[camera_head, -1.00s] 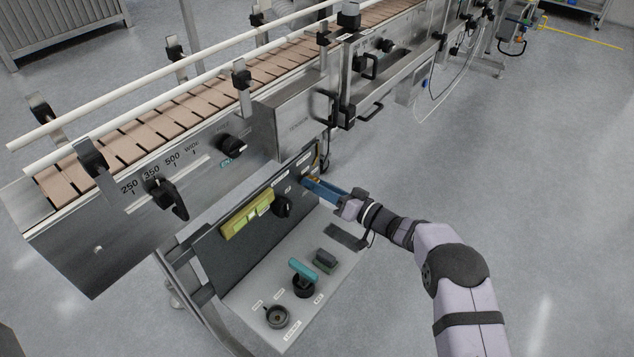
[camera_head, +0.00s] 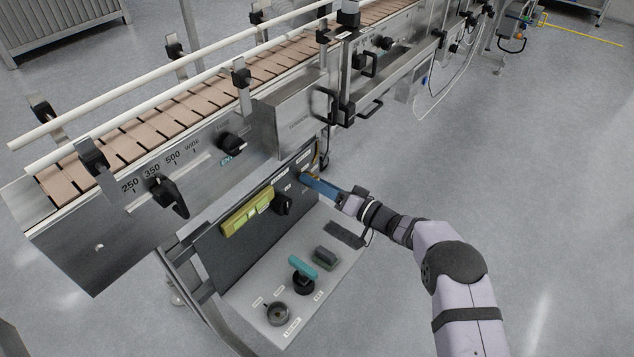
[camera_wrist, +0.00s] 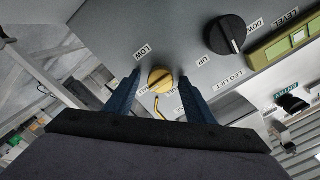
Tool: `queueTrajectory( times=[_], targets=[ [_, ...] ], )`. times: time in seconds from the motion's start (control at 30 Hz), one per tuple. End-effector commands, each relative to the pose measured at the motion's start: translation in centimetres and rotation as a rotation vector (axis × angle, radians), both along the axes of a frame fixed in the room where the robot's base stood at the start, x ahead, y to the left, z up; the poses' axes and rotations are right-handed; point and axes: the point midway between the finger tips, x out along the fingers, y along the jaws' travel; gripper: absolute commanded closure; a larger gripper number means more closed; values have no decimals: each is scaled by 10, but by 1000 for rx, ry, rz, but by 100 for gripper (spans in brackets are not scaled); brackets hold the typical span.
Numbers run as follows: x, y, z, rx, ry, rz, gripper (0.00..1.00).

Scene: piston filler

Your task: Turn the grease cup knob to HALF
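The grease cup knob is a small round brass knob with a slot across its face, in the middle of the wrist view (camera_wrist: 160,79). A bent brass piece (camera_wrist: 159,106) hangs below it. Small labels sit around it; LOW reads at upper left, the others are partly hidden or too small to read. My gripper (camera_wrist: 160,76) has one blue finger on each side of the knob, with a narrow gap showing on both sides. In the head view my gripper (camera_head: 308,180) is at the right end of the dark upright panel and hides the knob.
A black LEG LIFT knob (camera_wrist: 226,36) with UP and DOWN labels is close by on the panel (camera_head: 232,245). A yellow-green level display (camera_head: 246,212) is farther left. The conveyor (camera_head: 180,118) stands above.

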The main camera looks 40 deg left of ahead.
Motion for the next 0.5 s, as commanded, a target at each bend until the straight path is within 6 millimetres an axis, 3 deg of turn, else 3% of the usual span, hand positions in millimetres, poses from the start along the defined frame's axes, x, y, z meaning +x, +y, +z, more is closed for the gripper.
queueTrajectory(
  times=[0.3, 0.5],
  targets=[
    [1, -2, 1, 1, -2, -1, 51],
    [1, -21, 2, -1, 1, -2, 51]
  ],
)
